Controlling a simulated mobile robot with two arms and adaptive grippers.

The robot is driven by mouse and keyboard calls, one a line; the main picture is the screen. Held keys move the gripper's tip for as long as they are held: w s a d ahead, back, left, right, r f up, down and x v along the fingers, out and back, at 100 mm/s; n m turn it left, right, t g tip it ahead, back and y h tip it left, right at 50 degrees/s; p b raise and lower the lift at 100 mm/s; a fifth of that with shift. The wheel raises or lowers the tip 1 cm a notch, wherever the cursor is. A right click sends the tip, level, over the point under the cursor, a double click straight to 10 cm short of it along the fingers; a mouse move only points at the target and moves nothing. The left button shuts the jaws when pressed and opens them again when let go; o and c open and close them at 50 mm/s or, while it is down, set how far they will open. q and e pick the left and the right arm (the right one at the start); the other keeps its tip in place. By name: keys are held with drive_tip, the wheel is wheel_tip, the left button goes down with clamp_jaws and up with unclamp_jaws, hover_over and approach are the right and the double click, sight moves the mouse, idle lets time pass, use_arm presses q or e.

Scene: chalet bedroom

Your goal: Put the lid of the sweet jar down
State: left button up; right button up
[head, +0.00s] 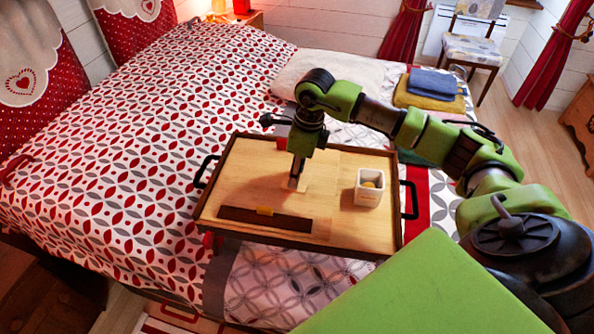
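The sweet jar (368,195) is a small white square pot standing upright on the right part of a wooden tray (350,236). Its top is open and something tan-yellow shows inside. My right gripper (297,178) points down over the middle of the tray, left of the jar. A small pale, wood-coloured piece shows at its fingertips, low over the tray or touching it; it may be the lid. The fingers are too small and dark to tell whether they are shut on it. My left gripper is not in view.
The tray has raised dark edges and side handles and sits on the bed (120,150). Folded towels (430,90) lie behind right. Bare tray shows left of my gripper.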

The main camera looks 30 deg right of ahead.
sight(303, 182)
drive_tip(key=shift+r, duration=0.1)
drive_tip(key=shift+r, duration=0.2)
wheel_tip(303, 182, up, 12)
drive_tip(key=s+d+b, duration=0.1)
drive_tip(key=b, duration=0.1)
drive_tip(key=shift+s+f, duration=0.15)
drive_tip(key=shift+s+f, duration=0.1)
idle(0.6)
